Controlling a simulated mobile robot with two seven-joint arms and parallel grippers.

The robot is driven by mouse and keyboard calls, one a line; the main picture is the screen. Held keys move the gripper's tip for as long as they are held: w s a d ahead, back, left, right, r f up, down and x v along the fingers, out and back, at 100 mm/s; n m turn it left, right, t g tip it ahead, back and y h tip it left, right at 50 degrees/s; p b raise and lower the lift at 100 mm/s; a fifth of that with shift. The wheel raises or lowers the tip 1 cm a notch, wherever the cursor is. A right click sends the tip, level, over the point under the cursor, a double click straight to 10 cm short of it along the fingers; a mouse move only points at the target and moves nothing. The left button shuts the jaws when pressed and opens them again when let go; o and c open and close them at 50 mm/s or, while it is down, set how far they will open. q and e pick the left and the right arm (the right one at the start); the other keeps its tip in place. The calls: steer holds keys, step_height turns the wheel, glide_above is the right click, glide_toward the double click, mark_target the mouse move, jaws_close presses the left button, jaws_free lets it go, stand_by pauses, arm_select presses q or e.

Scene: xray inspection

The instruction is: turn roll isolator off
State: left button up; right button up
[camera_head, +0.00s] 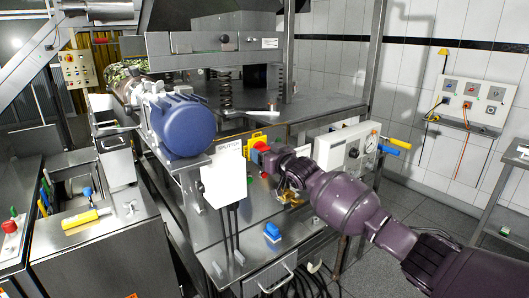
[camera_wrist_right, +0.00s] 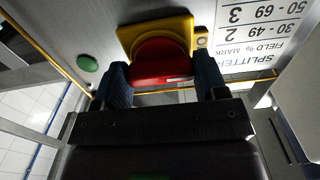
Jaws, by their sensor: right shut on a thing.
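The roll isolator is a red rotary knob (camera_head: 262,147) on a yellow plate (camera_head: 251,141), set in the machine's steel panel. In the right wrist view the red knob (camera_wrist_right: 162,62) sits in front of its yellow plate (camera_wrist_right: 132,36). My right gripper (camera_head: 270,154) reaches the knob from the right. In the right wrist view its two dark fingers (camera_wrist_right: 163,80) stand on either side of the knob and are shut on it. The fingers hide part of the knob in the head view. My left gripper is not in view.
A green button (camera_wrist_right: 87,63) is beside the isolator, and a white splitter sign (camera_head: 221,178) is nearby. A blue motor (camera_head: 181,125) stands to the left. A white box with a gauge (camera_head: 338,149) is close to my right arm. Open floor lies at right.

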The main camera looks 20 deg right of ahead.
stand_by(0.5)
steer(key=o, duration=0.9)
steer(key=shift+o, duration=0.2)
steer(key=v, duration=1)
steer(key=shift+s+b, duration=0.4)
steer(key=shift+b, duration=0.05)
steer(key=shift+d+n, duration=0.15)
steer(key=shift+n, duration=0.15)
